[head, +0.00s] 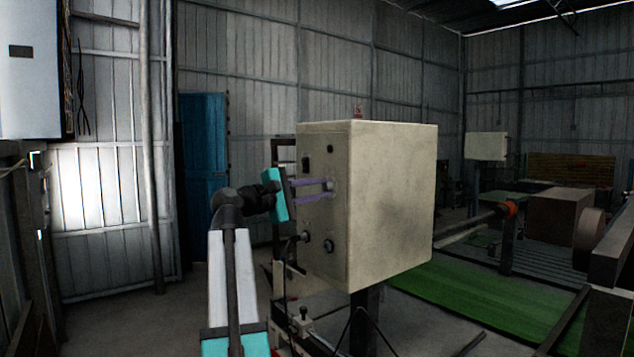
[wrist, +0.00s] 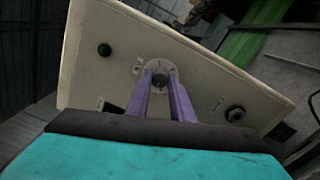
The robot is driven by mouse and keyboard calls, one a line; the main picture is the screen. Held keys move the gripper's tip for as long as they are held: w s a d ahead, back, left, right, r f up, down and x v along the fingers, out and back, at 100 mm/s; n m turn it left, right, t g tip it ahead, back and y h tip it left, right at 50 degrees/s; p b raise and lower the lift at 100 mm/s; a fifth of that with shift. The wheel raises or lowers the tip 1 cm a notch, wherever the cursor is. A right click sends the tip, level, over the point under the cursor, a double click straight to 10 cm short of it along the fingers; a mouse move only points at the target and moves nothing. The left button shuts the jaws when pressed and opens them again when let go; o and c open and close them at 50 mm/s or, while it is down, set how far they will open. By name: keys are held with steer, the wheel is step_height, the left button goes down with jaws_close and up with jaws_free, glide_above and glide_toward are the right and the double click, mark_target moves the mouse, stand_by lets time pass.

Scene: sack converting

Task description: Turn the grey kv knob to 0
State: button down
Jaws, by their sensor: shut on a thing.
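The grey kv knob (wrist: 159,79) sits on a round pale dial plate on the front panel of a cream control box (head: 390,205). My gripper (wrist: 160,92) has two purple fingers that reach to the panel, one on each side of the knob, and it is shut on the knob. In the head view my gripper (head: 328,190) comes to the panel from the left, and its fingers partly hide the knob there. The marks around the dial are too small to read, so the knob's setting cannot be told.
In the head view a black switch (head: 306,164) is above the fingers. A blue door (head: 203,150) stands behind on the left. Green belting (head: 480,300) lies at the right.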

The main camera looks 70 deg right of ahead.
steer(key=n+p, duration=0.3)
steer(key=n, duration=0.2)
steer(key=shift+r+t, duration=0.15)
steer(key=shift+t, duration=0.25)
steer(key=c, duration=1.5)
jaws_free()
steer(key=shift+w+d, duration=0.1)
steer(key=shift+c, duration=0.2)
steer(key=shift+a+f, duration=0.2)
steer(key=shift+w+a+f+b, duration=0.1)
steer(key=shift+w+a+b, duration=0.25)
steer(key=shift+a, duration=0.15)
steer(key=b+v, duration=0.4)
steer(key=v, duration=0.8)
steer(key=shift+a+b, duration=0.15)
steer(key=shift+b, duration=0.2)
